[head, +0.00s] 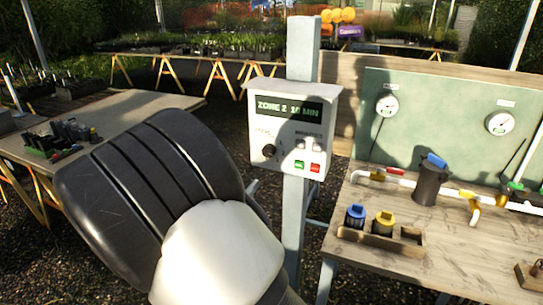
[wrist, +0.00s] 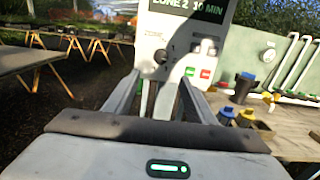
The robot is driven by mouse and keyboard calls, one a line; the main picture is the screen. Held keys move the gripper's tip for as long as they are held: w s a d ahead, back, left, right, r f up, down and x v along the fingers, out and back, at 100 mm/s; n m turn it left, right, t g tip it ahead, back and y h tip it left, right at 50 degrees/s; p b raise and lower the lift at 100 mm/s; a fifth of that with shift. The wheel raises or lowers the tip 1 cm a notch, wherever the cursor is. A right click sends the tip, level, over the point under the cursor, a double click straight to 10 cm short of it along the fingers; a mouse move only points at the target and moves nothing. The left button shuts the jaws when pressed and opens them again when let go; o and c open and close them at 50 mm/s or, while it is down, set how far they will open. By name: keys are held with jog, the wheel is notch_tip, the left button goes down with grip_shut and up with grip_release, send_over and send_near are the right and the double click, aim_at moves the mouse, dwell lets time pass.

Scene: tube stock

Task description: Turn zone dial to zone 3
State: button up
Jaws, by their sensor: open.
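The controller box (head: 291,125) is a pale panel on a grey post, and its display (head: 288,108) reads "ZONE 2 10 MIN". The zone dial (head: 269,150) is a dark round knob on the lower left of its face. In the wrist view the dial (wrist: 161,57) sits just above and between my fingertips. My gripper (wrist: 160,82) is open and empty, pointing at the box below the dial, with its fingers on either side of the dial and apparently short of it. In the head view my arm hides most of the gripper.
Green (head: 299,165) and red (head: 315,168) buttons and small switches sit right of the dial. A workbench (head: 450,240) with pipes, gauges and blue- and yellow-capped parts stands at right. Another table (head: 120,118) is at left. My arm fills the lower middle.

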aim_at(267, 154)
jog(key=p+x, duration=0.1)
jog(key=x, duration=1.5)
jog(key=shift+w+d, duration=0.1)
jog(key=shift+w, duration=0.05)
jog(key=c, duration=1)
jog(key=shift+f, duration=0.1)
jog(key=shift+c, duration=0.2)
jog(key=shift+m+b, duration=0.3)
jog(key=shift+b, duration=0.2)
